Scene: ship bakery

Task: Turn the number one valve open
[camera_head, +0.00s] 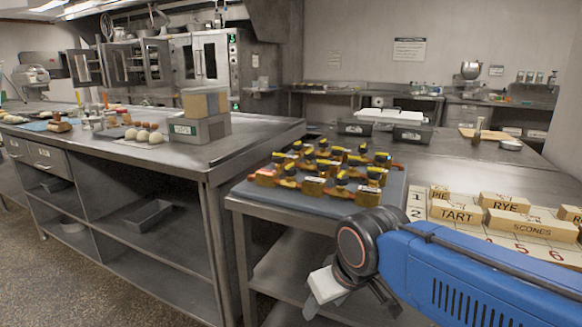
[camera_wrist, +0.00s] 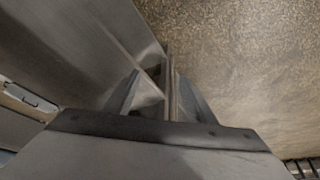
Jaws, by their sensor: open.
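Several brass valves (camera_head: 322,172) with yellow-and-black and red-orange parts stand close together on a grey mat (camera_head: 240,187) on the metal table. Any numbers on them are too small to read, so I cannot tell which is number one. My gripper (camera_wrist: 160,92) is open in the wrist view, with nothing seen held between its fingers. It points down past the metal table edge toward the floor. In the head view my blue arm reaches in from the right, and its wrist is low in front of the table, apart from the valves. No valve shows in the wrist view.
A numbered board (camera_head: 421,211) with wooden word blocks (camera_head: 516,225) lies right of the mat, behind my arm. A long counter (camera_head: 180,160) with dough balls and boxes (camera_head: 203,115) stands left. Brown floor (camera_wrist: 245,60) is clear beside the table.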

